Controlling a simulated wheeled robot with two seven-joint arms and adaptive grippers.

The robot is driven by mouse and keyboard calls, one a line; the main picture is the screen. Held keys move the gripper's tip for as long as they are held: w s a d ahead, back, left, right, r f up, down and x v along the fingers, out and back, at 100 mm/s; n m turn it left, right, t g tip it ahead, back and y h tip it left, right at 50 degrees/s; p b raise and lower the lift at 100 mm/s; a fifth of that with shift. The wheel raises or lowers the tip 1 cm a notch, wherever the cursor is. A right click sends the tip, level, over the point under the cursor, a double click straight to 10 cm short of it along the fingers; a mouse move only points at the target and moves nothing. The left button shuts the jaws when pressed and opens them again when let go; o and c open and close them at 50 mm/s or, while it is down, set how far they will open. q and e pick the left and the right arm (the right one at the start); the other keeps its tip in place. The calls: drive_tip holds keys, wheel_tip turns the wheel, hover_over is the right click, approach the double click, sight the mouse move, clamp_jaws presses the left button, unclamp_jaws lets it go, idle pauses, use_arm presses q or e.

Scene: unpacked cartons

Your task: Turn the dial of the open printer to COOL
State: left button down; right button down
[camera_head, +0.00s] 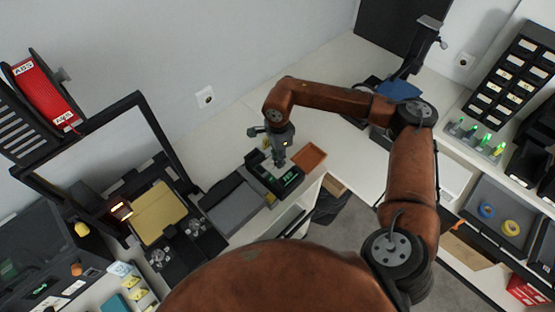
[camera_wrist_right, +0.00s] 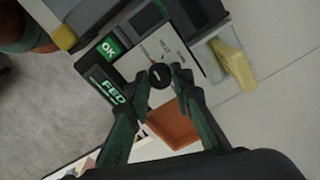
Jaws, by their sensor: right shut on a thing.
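My right gripper (camera_head: 281,160) reaches down over a dark control box (camera_head: 262,181) with a green-lit label. In the right wrist view, the fingers (camera_wrist_right: 161,80) are shut on a round black dial (camera_wrist_right: 160,73), one on each side. The dial is hidden in the head view. A printer with a raised frame lid and gold bed (camera_head: 158,212) stands at left. My left gripper is out of view.
An orange-brown tray (camera_head: 308,157) lies just right of the control box. A grey flat unit (camera_head: 234,205) sits to its left. A red ABS spool (camera_head: 46,92) stands at far left.

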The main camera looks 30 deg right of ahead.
drive_tip(key=shift+n+b, duration=0.35)
drive_tip(key=shift+n, duration=0.25)
drive_tip(key=c, duration=1.7)
unclamp_jaws()
wheel_tip(320, 180, up, 12)
drive_tip(key=shift+r, duration=0.1)
